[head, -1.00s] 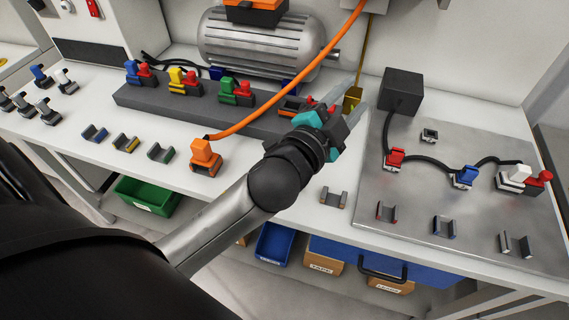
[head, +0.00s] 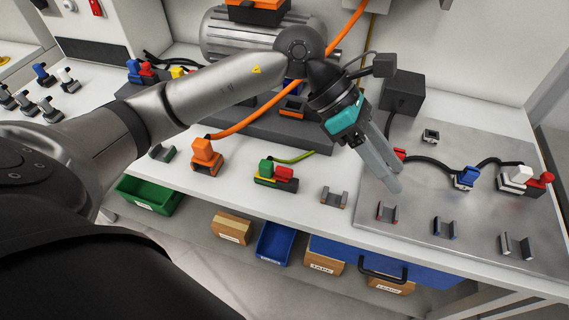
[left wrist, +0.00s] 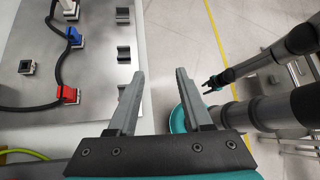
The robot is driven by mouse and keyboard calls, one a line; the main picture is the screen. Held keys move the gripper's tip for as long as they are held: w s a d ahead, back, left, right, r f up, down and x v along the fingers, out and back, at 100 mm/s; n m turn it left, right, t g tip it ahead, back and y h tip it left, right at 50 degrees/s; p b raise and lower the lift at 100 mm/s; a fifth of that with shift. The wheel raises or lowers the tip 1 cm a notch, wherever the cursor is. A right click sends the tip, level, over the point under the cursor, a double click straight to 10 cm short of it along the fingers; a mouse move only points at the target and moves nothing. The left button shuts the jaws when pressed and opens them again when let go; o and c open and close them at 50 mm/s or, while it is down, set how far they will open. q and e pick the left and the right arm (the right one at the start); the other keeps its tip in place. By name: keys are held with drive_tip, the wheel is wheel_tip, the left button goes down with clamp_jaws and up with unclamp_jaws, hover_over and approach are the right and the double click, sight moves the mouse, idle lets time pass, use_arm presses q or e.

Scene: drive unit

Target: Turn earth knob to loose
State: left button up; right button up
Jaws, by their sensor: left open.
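The green-and-red connector (head: 275,174) stands on a yellow-and-dark base near the table's front edge, with a yellow-green cable (head: 298,158) behind it. It seems to be the earth connector; its knob's setting is too small to read. My left gripper (head: 396,178) is to its right, apart from it, with its fingers pointing down and right above the grey plate's left part. In the left wrist view the fingers (left wrist: 160,74) are spread with nothing between them. My right gripper (left wrist: 212,84) is small at the right of that view; its jaw state is unclear.
The grey plate (head: 450,140) bears red (head: 399,155), blue (head: 466,176) and white (head: 518,173) connectors on a black cable, plus empty holders. An orange connector (head: 205,157) is left of the earth connector. My left arm crosses over the dark bar and motor. Bins lie below.

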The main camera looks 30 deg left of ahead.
use_arm(q)
drive_tip(key=w+a+f+y, duration=0.25)
drive_tip(key=a+y, duration=0.25)
drive_tip(key=a, duration=0.4)
drive_tip(key=y, duration=0.5)
hover_over(283, 169)
drive_tip(key=shift+m, duration=0.3)
wheel_tip(283, 169, down, 14)
drive_tip(key=shift+f, duration=0.15)
drive_tip(key=shift+c, duration=0.2)
clamp_jaws()
drive_tip(key=shift+a, duration=0.1)
